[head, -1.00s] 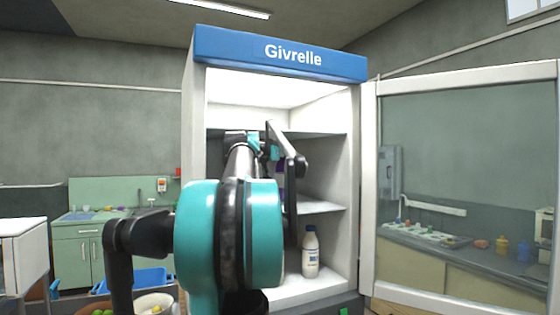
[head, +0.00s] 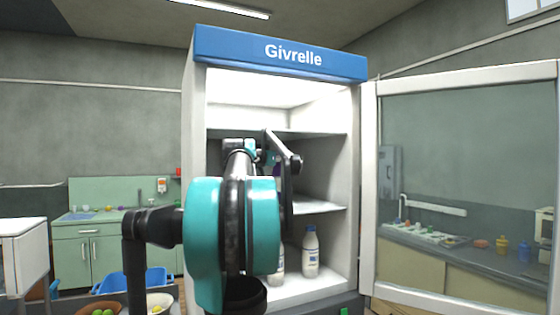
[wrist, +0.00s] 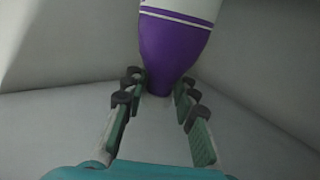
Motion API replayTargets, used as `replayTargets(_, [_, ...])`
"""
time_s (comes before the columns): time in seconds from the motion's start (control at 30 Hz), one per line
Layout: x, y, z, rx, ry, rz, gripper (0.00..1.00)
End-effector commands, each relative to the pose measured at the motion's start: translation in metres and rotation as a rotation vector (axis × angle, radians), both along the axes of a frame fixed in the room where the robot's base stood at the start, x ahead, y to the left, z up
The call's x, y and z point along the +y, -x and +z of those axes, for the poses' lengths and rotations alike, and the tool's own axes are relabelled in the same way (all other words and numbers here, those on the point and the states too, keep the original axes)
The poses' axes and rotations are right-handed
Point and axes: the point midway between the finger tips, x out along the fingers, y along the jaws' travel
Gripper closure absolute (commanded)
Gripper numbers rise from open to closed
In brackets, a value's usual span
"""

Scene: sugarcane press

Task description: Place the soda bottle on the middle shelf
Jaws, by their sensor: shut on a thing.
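The soda bottle (wrist: 176,45), purple with a white band and a pale part above, stands between the fingertips of my gripper (wrist: 158,92) in the wrist view. My gripper is shut on it. In the head view, my arm hides most of the gripper and the bottle; only a small dark purple patch shows inside the open fridge. The middle shelf (head: 320,207) shows at its right part, with bare room there. I cannot tell whether the bottle touches the shelf.
The fridge (head: 190,180) has its glass door (head: 465,175) swung open to the right. An upper shelf (head: 320,133) lies above. A white bottle with a blue cap (head: 310,255) stands on the bottom level, with another bottle (head: 277,268) partly hidden by my arm.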

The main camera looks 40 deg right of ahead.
Motion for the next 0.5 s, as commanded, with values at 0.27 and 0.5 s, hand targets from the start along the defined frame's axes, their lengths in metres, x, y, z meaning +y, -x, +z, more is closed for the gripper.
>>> replayTargets(0.27, [-0.0001, 0.0000, -0.0005, 0.000, 0.000, 0.000, 0.52])
replayTargets(0.5, [0.0000, 0.0001, 0.0010, 0.000, 0.000, 0.000, 0.52])
